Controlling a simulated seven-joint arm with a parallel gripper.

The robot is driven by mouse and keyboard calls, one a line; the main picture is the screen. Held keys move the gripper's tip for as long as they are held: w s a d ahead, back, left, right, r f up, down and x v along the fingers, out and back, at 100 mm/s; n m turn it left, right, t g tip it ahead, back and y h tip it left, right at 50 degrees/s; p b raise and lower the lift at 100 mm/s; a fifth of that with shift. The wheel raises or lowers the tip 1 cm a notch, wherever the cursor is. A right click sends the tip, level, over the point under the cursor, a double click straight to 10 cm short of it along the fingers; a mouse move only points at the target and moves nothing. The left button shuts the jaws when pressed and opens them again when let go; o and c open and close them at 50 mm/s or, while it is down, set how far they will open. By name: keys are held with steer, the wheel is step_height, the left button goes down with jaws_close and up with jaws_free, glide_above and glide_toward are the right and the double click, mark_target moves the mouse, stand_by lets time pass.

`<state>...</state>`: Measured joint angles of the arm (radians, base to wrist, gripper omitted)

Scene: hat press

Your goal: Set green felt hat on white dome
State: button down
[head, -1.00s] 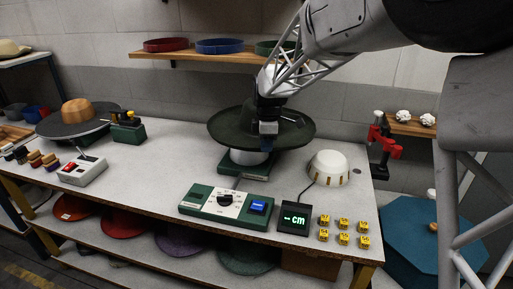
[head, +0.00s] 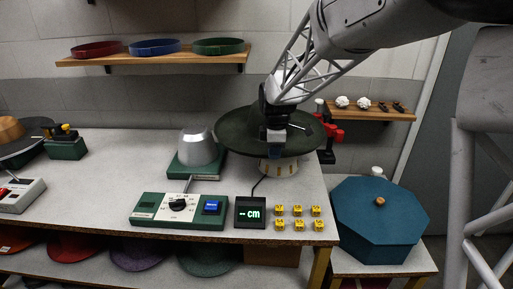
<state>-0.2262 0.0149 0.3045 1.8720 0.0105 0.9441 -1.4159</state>
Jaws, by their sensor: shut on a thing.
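The dark green felt hat (head: 240,138), wide-brimmed, is in the head view right of centre. My gripper (head: 277,138) is shut on it from above, near the middle, with its fingers partly hidden. The white dome (head: 281,167) is directly below the hat. Only its lower edge with the brown slots shows under the brim; its top is hidden. I cannot tell whether the hat touches the dome.
A bare metal dome on a green base (head: 198,148) stands left of the hat. A green control box (head: 178,210), a display (head: 249,213) and yellow cubes (head: 297,217) line the bench front. A red clamp-like tool (head: 330,136) stands close behind the brim. A blue octagonal box (head: 378,228) is at right.

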steer(key=d, duration=0.1)
steer(key=d+f, duration=0.1)
steer(key=d, duration=0.1)
steer(key=shift+s+d+f, duration=0.15)
steer(key=shift+s, duration=0.1)
steer(key=shift+f, duration=7.3)
steer(key=c, duration=1.1)
jaws_free()
